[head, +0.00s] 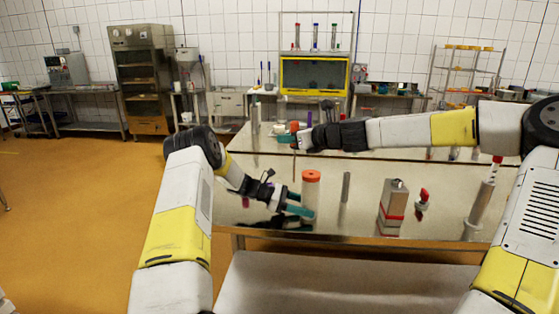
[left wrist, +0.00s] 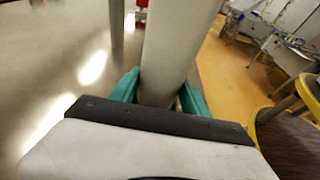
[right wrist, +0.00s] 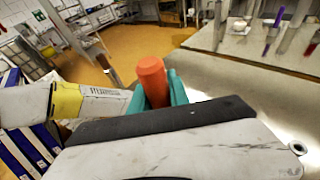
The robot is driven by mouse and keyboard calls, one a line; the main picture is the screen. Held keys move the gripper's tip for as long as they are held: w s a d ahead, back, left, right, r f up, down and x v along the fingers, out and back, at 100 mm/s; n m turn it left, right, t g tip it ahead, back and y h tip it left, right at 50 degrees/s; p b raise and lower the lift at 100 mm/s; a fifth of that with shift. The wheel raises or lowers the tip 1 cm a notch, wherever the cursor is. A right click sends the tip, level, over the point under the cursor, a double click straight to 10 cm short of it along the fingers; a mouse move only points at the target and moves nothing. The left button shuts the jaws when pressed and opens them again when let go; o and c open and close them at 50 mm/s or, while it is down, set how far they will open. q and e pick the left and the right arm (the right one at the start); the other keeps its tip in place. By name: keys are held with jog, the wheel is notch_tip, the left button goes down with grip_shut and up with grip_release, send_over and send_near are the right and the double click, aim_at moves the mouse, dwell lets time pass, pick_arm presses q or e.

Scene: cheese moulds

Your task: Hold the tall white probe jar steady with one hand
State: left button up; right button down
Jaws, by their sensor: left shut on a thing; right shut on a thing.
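The tall white probe jar (head: 310,200) with an orange top stands upright on the steel table. My left gripper (head: 297,203) is shut around its side from the left. The white jar wall (left wrist: 178,40) also rises between the teal fingers in the left wrist view. My right gripper (head: 289,138) is up and behind the jar, shut on an orange cylindrical handle (head: 294,127). The orange handle (right wrist: 152,82) also shows between the teal fingers in the right wrist view. The jar's inside is hidden.
Right of the jar on the table (head: 270,232) are a slim metal post (head: 345,188), a grey box with a red band (head: 391,208), a red-handled item (head: 421,204) and a metal cylinder (head: 478,210). My right arm crosses above the table's far part.

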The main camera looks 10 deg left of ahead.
jog(key=w+d+r+n+g+y, duration=0.1)
jog(key=w+d+r, duration=0.2)
jog(key=d+r, duration=0.2)
notch_tip(320, 180, up, 3)
jog(key=shift+w+r+n+g+y, duration=0.2)
jog(key=shift+w+n+g+y, duration=0.1)
jog(key=shift+g, duration=0.1)
jog(key=shift+d, duration=0.1)
jog(key=shift+s, duration=0.1)
jog(key=shift+f, duration=8.35)
